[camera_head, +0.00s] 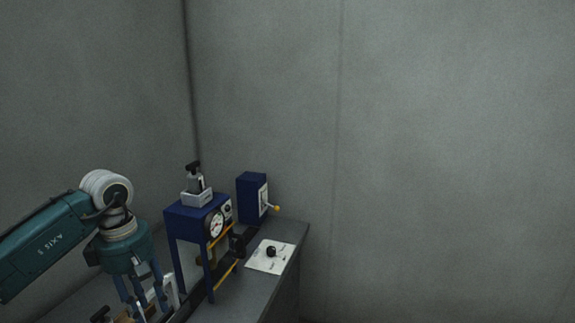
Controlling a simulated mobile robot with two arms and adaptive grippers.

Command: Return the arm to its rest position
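My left arm comes in from the lower left, with teal links and white joint rings. My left gripper (151,303) points down at the near left of the grey bench. Its dark blue fingers look spread apart. A pale frame-like piece (172,294) shows just right of and behind the fingers. I cannot tell whether the fingers touch it. My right gripper is not in view.
A blue press-like stand (187,217) with a round gauge (216,224) stands right of my gripper. Behind it is a blue box (252,196) with a yellow-tipped lever. A white panel (270,256) with a black knob lies on the bench (281,238). Grey walls enclose the back.

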